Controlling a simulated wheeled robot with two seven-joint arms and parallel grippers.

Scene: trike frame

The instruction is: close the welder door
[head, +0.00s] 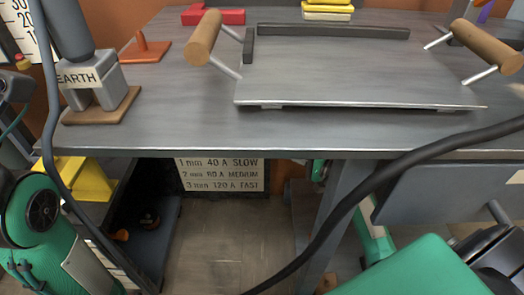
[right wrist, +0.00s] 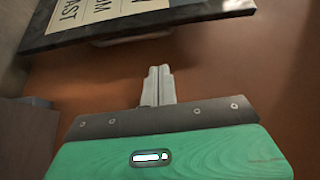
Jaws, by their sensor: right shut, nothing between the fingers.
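No part is clearly recognisable as the welder door. A dark open-fronted box (head: 168,222) stands under the table at the left in the head view, with small knobs inside. A flat dark grey panel (head: 450,187) shows at the right below the table edge; I cannot tell whether either belongs to the welder. My right gripper (right wrist: 158,84) is shut and empty in the right wrist view, in front of a brown surface near a lettered chart (right wrist: 95,14). In the head view its fingers are not distinguishable. My left gripper is not visible.
The grey table (head: 180,110) bears a metal plate (head: 350,75) with wooden handles and an EARTH clamp block (head: 98,85). A thick black cable (head: 400,165) crosses the front right. The lettered chart (head: 220,174) is behind, under the table. Bare floor (head: 225,235) shows below.

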